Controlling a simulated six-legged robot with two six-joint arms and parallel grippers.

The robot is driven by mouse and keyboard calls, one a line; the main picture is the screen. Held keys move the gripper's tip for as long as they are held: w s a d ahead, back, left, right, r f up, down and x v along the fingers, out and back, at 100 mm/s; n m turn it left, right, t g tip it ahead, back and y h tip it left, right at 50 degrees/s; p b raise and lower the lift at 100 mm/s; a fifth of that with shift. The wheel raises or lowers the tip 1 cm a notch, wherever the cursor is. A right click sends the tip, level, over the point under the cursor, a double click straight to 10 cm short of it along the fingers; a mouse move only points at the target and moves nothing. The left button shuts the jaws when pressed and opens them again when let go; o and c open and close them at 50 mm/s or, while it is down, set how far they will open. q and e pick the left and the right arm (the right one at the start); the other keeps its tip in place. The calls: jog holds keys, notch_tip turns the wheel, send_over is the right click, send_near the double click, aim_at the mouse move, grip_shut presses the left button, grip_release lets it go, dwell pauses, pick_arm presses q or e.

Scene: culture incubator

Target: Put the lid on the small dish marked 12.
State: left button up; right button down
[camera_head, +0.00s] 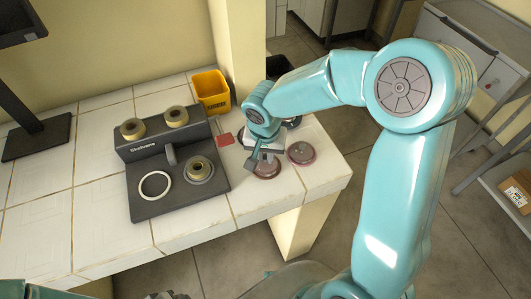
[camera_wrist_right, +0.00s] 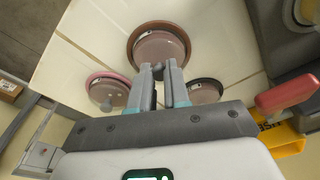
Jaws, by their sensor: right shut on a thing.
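My right gripper (camera_head: 262,154) is over the right end of the tiled bench, among the small dishes. In the wrist view its fingertips (camera_wrist_right: 163,76) are shut at the near edge of a round pinkish lid (camera_wrist_right: 160,50). The lid appears over a brown-rimmed dish (camera_wrist_right: 133,40); I cannot tell whether they touch. A pink-rimmed dish (camera_wrist_right: 107,90) is to the left and a dark-rimmed one (camera_wrist_right: 205,91) to the right. In the head view one dish (camera_head: 267,168) is beneath the gripper and another (camera_head: 301,153) to its right. I cannot read any number.
A dark device (camera_head: 150,205) with several rings stands left of the dishes on the bench (camera_head: 95,225). A yellow bin (camera_head: 211,92) is at the back, with a flat red piece (camera_head: 225,140) before it. The bench's right edge is close to the dishes.

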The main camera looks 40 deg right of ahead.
jog(key=shift+f+b, duration=0.25)
jog(key=shift+b, duration=0.5)
dwell(0.6)
dwell(0.3)
jog(key=c, duration=0.5)
grip_release()
jog(key=shift+c, duration=0.2)
jog(key=shift+r+p, duration=2.2)
jog(key=shift+r, duration=1.4)
grip_shut()
jog(key=shift+f, duration=0.3)
